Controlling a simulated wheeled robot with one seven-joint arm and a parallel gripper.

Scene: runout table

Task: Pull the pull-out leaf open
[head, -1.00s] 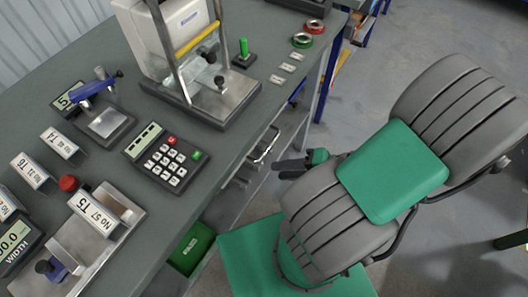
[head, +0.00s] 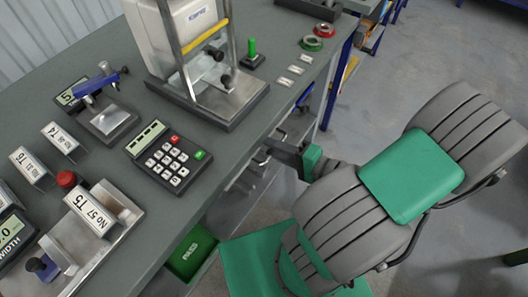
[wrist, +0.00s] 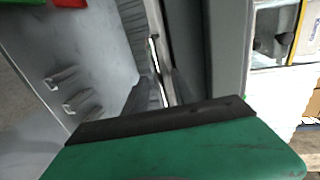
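The pull-out leaf sits under the table's right edge in the head view. Its bar handle (head: 261,157) is mostly covered by my gripper there, so I cannot see clearly whether the leaf stands out from the table. My gripper (head: 280,149) is at the table edge, right at the handle, its dark fingers pointing left. In the wrist view the dark end of my gripper (wrist: 160,120) spans the lower part, and a bright metal bar (wrist: 154,56) runs just beyond it. The fingertips' gap is hidden in both views, and contact with the handle cannot be made out.
The worktable (head: 222,160) carries a keypad (head: 168,157), a press-like stand (head: 215,85) and several labelled blocks. A green bin (head: 193,252) stands below the edge. In the wrist view a grey panel has small handles (wrist: 66,108). Open floor (head: 430,60) lies to the right.

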